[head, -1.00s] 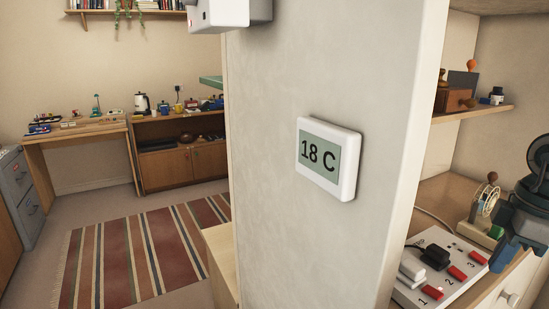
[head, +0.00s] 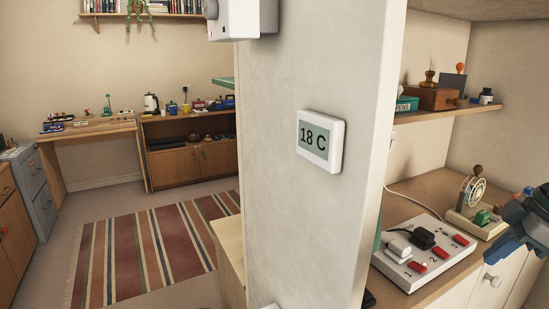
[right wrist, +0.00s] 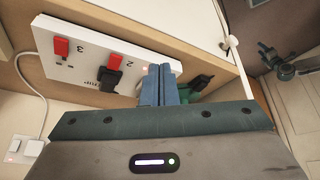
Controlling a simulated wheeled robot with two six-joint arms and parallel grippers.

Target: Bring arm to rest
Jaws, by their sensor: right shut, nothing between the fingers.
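My right gripper (head: 512,238) shows at the right edge of the head view, beside the open cabinet's lower shelf. In the right wrist view its two blue fingers (right wrist: 158,84) are together with nothing between them. They show in front of one end of a white power strip (right wrist: 90,52); I cannot tell the gap between them. My left gripper is not recognisable in these views.
The power strip (head: 428,252) with red switches and plugs lies on the cabinet shelf, with a wheeled device (head: 474,201) close to my right gripper. A wall with a thermostat reading 18 C (head: 320,141) stands mid-view. A striped rug (head: 150,245) covers open floor at left.

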